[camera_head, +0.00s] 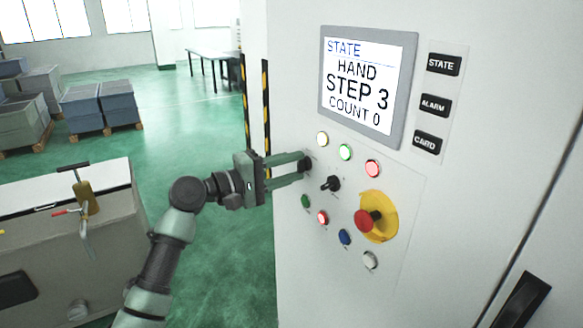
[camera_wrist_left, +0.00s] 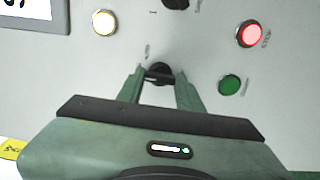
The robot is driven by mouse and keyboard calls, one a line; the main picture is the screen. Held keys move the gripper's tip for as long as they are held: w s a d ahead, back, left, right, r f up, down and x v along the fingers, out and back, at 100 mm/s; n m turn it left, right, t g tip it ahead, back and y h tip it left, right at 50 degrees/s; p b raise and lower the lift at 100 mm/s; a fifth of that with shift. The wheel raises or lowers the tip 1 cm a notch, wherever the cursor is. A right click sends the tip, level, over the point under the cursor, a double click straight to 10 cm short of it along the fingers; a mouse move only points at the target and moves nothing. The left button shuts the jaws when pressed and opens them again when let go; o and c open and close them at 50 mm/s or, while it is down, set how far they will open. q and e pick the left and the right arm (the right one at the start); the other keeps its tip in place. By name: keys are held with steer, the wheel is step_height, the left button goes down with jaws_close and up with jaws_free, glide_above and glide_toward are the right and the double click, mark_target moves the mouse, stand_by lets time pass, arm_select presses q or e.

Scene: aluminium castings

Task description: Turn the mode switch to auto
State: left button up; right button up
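Two black rotary knobs are on the white cabinet front. The left knob (camera_head: 307,163) is at my left gripper's fingertips; I take it to be the mode switch, with a small label beside it too small to read surely. My left gripper (camera_head: 303,166) is open, its green fingers apart on either side of that knob. In the left wrist view, the knob (camera_wrist_left: 158,73) sits between the fingertips (camera_wrist_left: 159,78); I cannot tell whether they touch it. The second black knob (camera_head: 331,184) is to the right. The screen (camera_head: 366,82) reads HAND, STEP 3, COUNT 0. My right gripper is not in view.
A red emergency stop (camera_head: 368,220) on a yellow plate is at right. A grey bench (camera_head: 70,240) stands at left. Green floor lies between.

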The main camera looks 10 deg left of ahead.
arm_select(q)
jaws_close()
steer(key=shift+f+m+b, duration=0.15)
steer(key=shift+m+b, duration=0.25)
steer(key=shift+b, duration=0.2)
steer(key=m+b, duration=0.5)
steer(key=b, duration=0.1)
steer(key=shift+f, duration=0.1)
steer(key=shift+m+b, duration=1.3)
steer(key=shift+m, duration=0.2)
steer(key=o, duration=1.1)
jaws_free()
steer(key=shift+r, duration=0.2)
